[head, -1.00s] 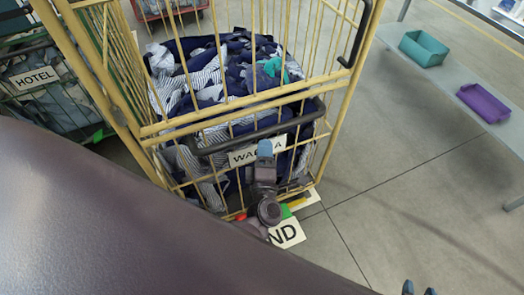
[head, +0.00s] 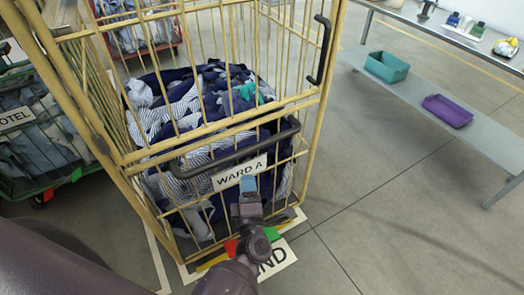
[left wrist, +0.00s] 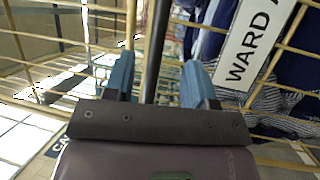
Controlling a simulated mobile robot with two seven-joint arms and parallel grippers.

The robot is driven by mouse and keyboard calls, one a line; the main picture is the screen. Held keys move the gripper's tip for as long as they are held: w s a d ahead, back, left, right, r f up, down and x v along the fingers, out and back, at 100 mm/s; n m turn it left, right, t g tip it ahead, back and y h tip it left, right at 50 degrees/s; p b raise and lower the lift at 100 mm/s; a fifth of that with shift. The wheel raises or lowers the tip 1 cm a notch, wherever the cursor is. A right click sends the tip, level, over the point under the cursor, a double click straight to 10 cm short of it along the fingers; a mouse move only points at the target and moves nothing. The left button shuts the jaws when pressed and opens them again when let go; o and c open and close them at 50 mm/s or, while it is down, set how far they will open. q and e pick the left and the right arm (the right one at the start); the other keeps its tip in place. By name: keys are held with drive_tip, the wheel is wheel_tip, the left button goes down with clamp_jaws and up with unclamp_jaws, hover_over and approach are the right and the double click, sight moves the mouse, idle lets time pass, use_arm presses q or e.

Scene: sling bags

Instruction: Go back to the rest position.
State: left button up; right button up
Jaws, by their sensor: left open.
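My left gripper (head: 249,184) is in front of the yellow wire cage trolley (head: 128,157), just below its dark handle bar (head: 215,158) and over the lower part of the WARD A sign (head: 238,174). In the left wrist view the two blue fingertips (left wrist: 152,80) stand apart. The dark bar (left wrist: 157,45) shows between them in that view, and I cannot tell whether the fingers touch it. The WARD A sign (left wrist: 255,42) is to the right there. My right gripper is not in view.
The cage holds striped and navy laundry (head: 190,105). A HOTEL cage (head: 35,130) stands at left. A grey bench (head: 490,130) at right holds a teal bin (head: 386,67) and a purple bin (head: 447,111). A floor sign (head: 275,258) lies by the cage. Floor at lower right is clear.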

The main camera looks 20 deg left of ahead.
use_arm(q)
drive_tip(key=w+d+m+h, duration=0.2)
drive_tip(key=d+m+h, duration=0.2)
drive_tip(key=m+h, duration=0.55)
drive_tip(key=s+a+f+m+g, duration=0.3)
drive_tip(key=s+a+m, duration=0.3)
drive_tip(key=s, duration=0.3)
drive_tip(key=s+a+f+m+g, duration=0.3)
drive_tip(key=s+a+f+m, duration=0.1)
drive_tip(key=s+a+m, duration=0.3)
drive_tip(key=s+m+y, duration=0.1)
drive_tip(key=s, duration=0.1)
drive_tip(key=shift+s+f+g, duration=0.35)
drive_tip(key=shift+s+g, duration=0.05)
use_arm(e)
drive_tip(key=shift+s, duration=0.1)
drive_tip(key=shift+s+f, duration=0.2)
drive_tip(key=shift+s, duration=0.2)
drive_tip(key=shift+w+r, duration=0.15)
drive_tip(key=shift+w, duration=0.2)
